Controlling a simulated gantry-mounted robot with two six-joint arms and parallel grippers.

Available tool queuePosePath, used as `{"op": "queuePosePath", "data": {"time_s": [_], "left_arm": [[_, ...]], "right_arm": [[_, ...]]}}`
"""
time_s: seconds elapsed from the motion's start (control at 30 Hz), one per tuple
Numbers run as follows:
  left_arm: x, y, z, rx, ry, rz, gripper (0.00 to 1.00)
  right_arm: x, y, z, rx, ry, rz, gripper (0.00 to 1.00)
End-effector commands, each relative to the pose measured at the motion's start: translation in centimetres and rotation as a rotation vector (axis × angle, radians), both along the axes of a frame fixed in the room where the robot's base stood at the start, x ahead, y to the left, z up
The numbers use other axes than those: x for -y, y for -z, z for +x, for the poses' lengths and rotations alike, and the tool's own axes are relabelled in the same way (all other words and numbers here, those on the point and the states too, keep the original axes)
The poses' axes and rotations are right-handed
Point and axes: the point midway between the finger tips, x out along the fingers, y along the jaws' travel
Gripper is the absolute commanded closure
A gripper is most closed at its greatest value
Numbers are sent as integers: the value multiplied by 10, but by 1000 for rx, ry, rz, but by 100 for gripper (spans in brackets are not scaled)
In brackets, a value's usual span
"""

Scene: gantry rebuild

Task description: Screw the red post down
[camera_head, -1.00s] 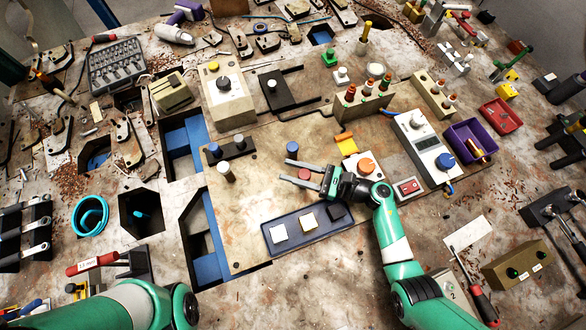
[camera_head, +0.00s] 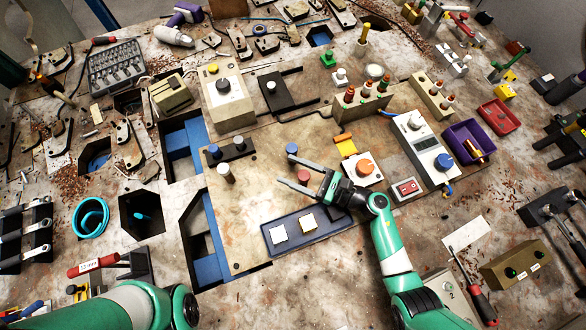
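The red post (camera_head: 303,175) stands on the board, its round red top facing up. My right gripper (camera_head: 283,171) is open, with its two fingers reaching left on either side of the red post; whether they touch it cannot be told. A blue post (camera_head: 292,149) shows just beyond the upper finger. My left arm comes in at the bottom left, and its gripper is outside the picture.
A dark blue tray (camera_head: 291,250) with two pale square blocks lies just below the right gripper. A white box with an orange knob (camera_head: 365,167) and a red-switch box (camera_head: 406,189) sit right of it.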

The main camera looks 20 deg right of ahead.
Motion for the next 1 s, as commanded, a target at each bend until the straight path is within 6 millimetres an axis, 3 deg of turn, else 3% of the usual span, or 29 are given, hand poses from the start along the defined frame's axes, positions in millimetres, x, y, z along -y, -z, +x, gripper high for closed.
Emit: {"op": "queuePosePath", "data": {"time_s": [0.53, 1.0], "left_arm": [[0, -1, 0, 0, 0, 0, 30], [0, -6, 0, 0, 0, 0, 30]], "right_arm": [[6, 0, -6, 0, 1, 0, 29], [74, 0, -76, -1, 5, 1, 29]]}}
